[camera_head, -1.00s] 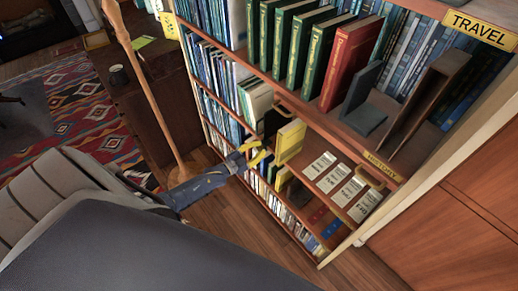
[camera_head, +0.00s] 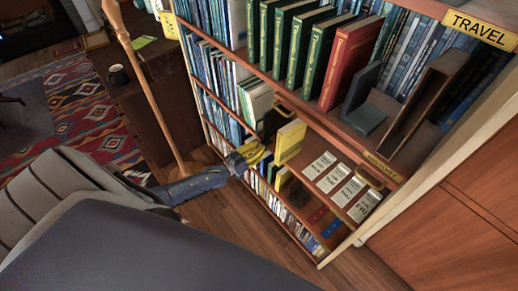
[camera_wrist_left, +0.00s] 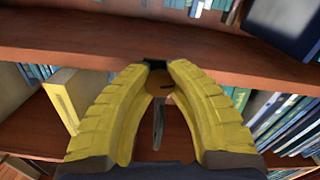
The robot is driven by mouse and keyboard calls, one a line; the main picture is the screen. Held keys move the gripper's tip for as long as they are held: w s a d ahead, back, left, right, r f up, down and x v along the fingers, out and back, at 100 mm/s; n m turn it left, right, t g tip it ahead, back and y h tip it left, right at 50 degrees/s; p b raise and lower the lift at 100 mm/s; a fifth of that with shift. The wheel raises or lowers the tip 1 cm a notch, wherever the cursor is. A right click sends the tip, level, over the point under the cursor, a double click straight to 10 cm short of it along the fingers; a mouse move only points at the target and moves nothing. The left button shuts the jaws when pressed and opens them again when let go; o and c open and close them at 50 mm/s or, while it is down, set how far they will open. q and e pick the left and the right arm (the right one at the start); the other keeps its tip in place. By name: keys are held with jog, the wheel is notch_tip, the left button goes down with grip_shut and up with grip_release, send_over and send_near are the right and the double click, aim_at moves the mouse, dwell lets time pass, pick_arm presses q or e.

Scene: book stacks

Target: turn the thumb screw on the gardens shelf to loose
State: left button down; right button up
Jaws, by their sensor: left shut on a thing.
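In the left wrist view a round brass thumb screw (camera_wrist_left: 160,82) with a dark slot sits at the front edge of a reddish-brown shelf board (camera_wrist_left: 60,42). The yellow fingers of my left gripper (camera_wrist_left: 160,68) are closed on it from both sides. A thin grey piece (camera_wrist_left: 158,125) hangs below the screw between the fingers. In the head view my left gripper (camera_head: 254,152) is at the front of the bookcase, and its fingers hide the screw. No gardens label can be read. My right gripper is in neither view.
A yellow book (camera_head: 290,141) stands close beside my left gripper; it also shows in the left wrist view (camera_wrist_left: 68,100). Green books (camera_head: 307,50) and a red book (camera_head: 350,60) stand above. A wooden pole (camera_head: 150,90) rises left of the bookcase.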

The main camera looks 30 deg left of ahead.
pick_arm(q)
jog(key=shift+n, duration=2.2)
jog(key=c, duration=1.1)
grip_release()
jog(key=v, duration=1.2)
jog(key=shift+a, duration=0.1)
